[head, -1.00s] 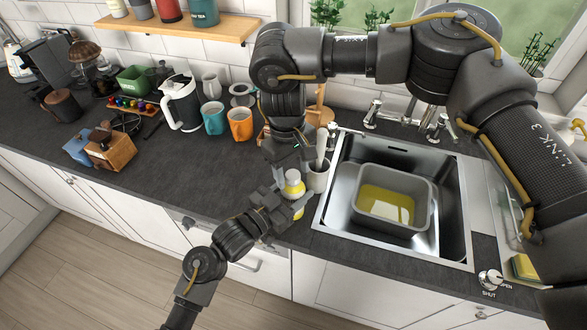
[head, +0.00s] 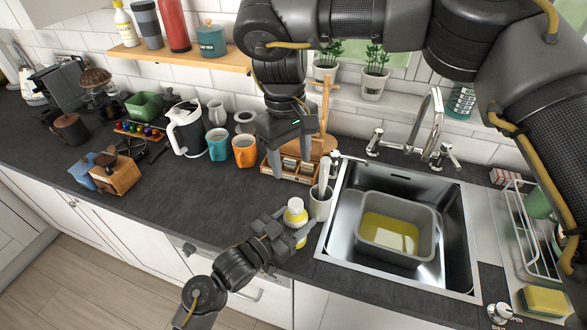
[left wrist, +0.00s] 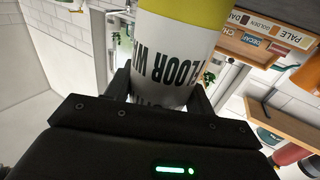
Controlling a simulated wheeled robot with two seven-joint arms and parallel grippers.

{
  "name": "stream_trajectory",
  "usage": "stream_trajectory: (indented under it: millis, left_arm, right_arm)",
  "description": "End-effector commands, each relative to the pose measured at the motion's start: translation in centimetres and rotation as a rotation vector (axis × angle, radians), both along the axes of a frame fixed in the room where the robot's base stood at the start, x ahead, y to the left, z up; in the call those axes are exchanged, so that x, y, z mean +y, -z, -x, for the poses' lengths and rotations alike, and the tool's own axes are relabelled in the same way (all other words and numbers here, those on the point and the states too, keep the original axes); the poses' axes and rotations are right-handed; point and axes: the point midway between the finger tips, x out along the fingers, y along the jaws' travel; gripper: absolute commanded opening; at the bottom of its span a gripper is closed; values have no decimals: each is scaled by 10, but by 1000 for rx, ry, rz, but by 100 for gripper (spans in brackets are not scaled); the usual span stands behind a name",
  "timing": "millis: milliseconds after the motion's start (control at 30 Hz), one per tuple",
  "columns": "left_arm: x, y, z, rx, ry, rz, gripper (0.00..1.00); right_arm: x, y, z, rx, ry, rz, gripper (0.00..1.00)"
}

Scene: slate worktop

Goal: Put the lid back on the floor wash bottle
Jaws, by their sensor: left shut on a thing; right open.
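The floor wash bottle (head: 296,219), yellow at the top, stands upright near the worktop's front edge, left of the sink. The left wrist view shows its white body (left wrist: 172,60) with black lettering and a yellow band. My left gripper (head: 291,236) is shut around the bottle's body from the front left. A small white round piece (head: 295,204) tops the bottle; I cannot tell whether it is a seated lid. My right gripper (head: 286,154) is open, pointing down above and behind the bottle, apart from it.
A white holder (head: 321,206) with a pale-handled utensil stands close right of the bottle. The sink (head: 341,237) holds a grey basin (head: 427,235) with yellow liquid. A wooden box (head: 267,168), an orange mug (head: 245,152) and a teal mug (head: 219,145) stand behind.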

Motion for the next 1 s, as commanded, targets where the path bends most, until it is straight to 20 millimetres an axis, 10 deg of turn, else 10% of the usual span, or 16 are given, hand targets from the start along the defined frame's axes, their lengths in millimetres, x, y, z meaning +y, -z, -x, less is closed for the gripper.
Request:
stream_trajectory:
  millis: [300, 333, 500, 1000]
  left_arm:
    - [0, -1, 0, -1, 0, 1, 0]
    - [0, -1, 0, -1, 0, 1, 56]
    - [0, -1, 0, -1, 0, 1, 79]
    - [17, 3, 17, -1, 0, -2, 79]
  right_arm:
    - [0, -2, 0, 1, 0, 0, 56]
    - [0, -2, 0, 1, 0, 0, 56]
    - [0, -2, 0, 1, 0, 0, 56]
    - [0, 7, 0, 1, 0, 0, 56]
